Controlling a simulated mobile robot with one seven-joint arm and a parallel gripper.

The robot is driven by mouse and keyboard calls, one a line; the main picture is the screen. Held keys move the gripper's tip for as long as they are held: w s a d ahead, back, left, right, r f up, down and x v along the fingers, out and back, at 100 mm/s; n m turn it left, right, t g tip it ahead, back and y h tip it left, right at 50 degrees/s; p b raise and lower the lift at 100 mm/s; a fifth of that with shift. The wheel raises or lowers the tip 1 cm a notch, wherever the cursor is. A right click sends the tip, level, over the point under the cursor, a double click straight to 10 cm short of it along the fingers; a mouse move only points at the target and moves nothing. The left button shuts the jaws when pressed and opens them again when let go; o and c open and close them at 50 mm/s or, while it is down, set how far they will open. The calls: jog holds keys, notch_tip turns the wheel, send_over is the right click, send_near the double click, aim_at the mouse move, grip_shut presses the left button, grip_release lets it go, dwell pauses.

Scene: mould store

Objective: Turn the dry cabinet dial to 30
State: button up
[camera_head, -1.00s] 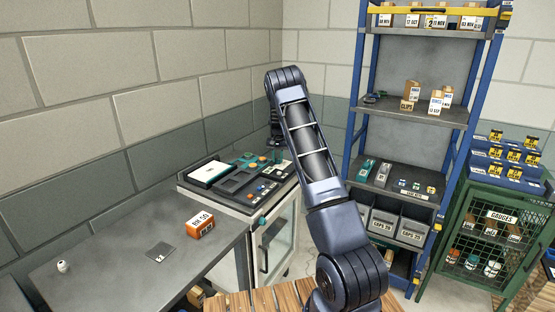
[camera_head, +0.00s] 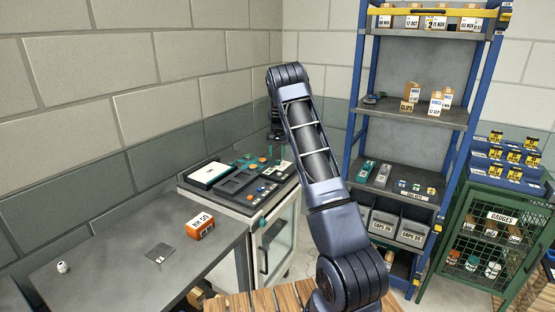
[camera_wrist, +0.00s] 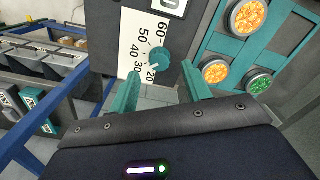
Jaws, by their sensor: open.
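The dry cabinet dial (camera_wrist: 160,58) is a round teal knob on a white scale (camera_wrist: 143,45) marked from 20 to 60 in the wrist view. A small pale mark shows on its lower-left side, near the low numbers; I cannot read the exact setting. My gripper (camera_wrist: 163,88) is open, its two teal fingers spread. The dial appears beyond the fingertips, between their lines, with nothing gripped. In the head view the dry cabinet (camera_head: 233,206) stands against the wall, and my wrist hangs over its top. The arm hides part of the cabinet there.
An orange block reading RH 50 (camera_head: 200,226) and a grey plate (camera_head: 160,254) lie on the bench (camera_head: 110,262) left of the cabinet. A blue shelf rack (camera_head: 415,115) stands right of my arm.

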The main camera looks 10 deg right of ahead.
aim_at(278, 161)
notch_tip(278, 161, up, 7)
dwell(0.3)
jog(key=shift+r, duration=0.15)
jog(key=s+a+r+n+t, duration=0.1)
jog(key=s+r, duration=1)
jog(key=s, duration=0.4)
jog(key=s+r+n+t, duration=0.1)
jog(key=s+r, duration=1)
jog(key=s, duration=0.4)
jog(key=s+a+f+t, duration=0.1)
jog(key=s+f, duration=0.1)
jog(key=s, duration=1.3)
jog(key=s+a+f+n+t, duration=0.1)
jog(key=s+f, duration=0.1)
jog(key=s, duration=1.3)
jog(key=shift+s+a+f+n+t, duration=0.15)
jog(key=shift+s+a+n+t, duration=0.15)
jog(key=shift+a, duration=0.1)
